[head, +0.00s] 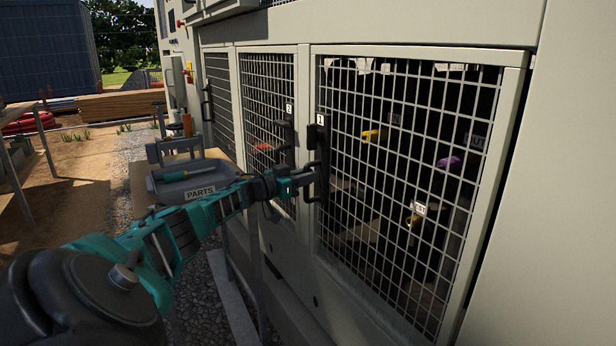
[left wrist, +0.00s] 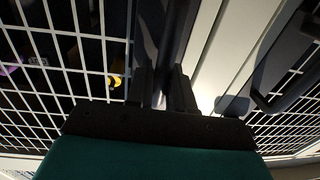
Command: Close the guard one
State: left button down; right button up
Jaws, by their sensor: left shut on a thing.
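Guard one (head: 420,51) is the framed mesh door at the right of the head view, with the tag "1" near its upper left corner. Its black upright handle (head: 322,143) is on its left side. My left gripper (head: 309,179) is at this handle, with its fingers shut around the bar. In the left wrist view the handle bar (left wrist: 175,35) runs up between the two fingers (left wrist: 164,85). The guard's left edge lies close to the cabinet frame; I cannot tell whether it is fully flush. My right gripper is not in view.
Guard two (head: 268,50), with its own black handle (head: 288,143), is left of guard one. Yellow and purple valve handles show behind the mesh. A grey parts tray (head: 200,189) sits on a bench left of the cabinet, close to my arm. Gravel lies below.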

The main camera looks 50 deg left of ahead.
pick_arm(q)
jog(key=shift+w+r, duration=0.1)
jog(key=shift+r, duration=0.05)
jog(key=c, duration=1.4)
grip_release()
jog(key=shift+c, duration=0.2)
jog(key=shift+o, duration=1.4)
jog(key=shift+w+f, duration=0.2)
jog(key=shift+w, duration=0.2)
jog(key=shift+s, duration=0.15)
jog(key=s+p, duration=0.6)
jog(key=s, duration=0.6)
jog(key=shift+s+a+p, duration=0.25)
jog(key=shift+s+p, duration=0.15)
